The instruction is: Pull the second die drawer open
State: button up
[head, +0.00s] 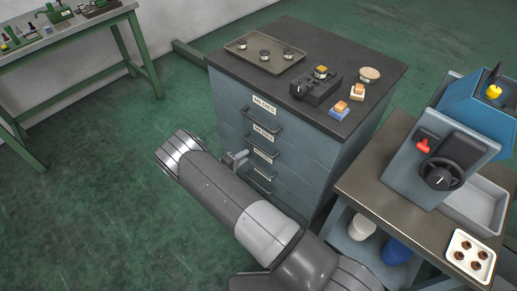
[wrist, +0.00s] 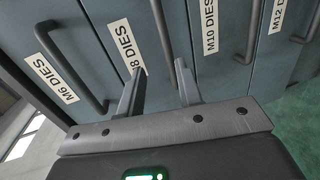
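The second die drawer, labelled M8 DIES, is the second one down in the blue-grey cabinet (head: 345,160). It looks shut, flush with the other drawer fronts. Its dark bar handle (wrist: 161,30) runs down between my gripper's fingers in the wrist view, and its label (wrist: 127,44) is partly hidden by the left finger. My gripper (wrist: 160,72) is open, one finger on each side of the handle, with gaps showing. How deep the fingers reach around the bar I cannot tell. In the head view my gripper (head: 238,159) is at the cabinet front, beside the second handle.
The M6 handle (wrist: 72,68) and M10 handle (wrist: 250,35) flank the M8 one. On the cabinet top are a tray (head: 241,44) and a black fixture (head: 317,88).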

aim_at(258, 147)
jog(key=x, duration=0.7)
jog(key=f+x, duration=0.1)
jog(key=x, duration=0.2)
jog(key=shift+w, duration=0.3)
jog(key=shift+c, duration=0.4)
grip_shut()
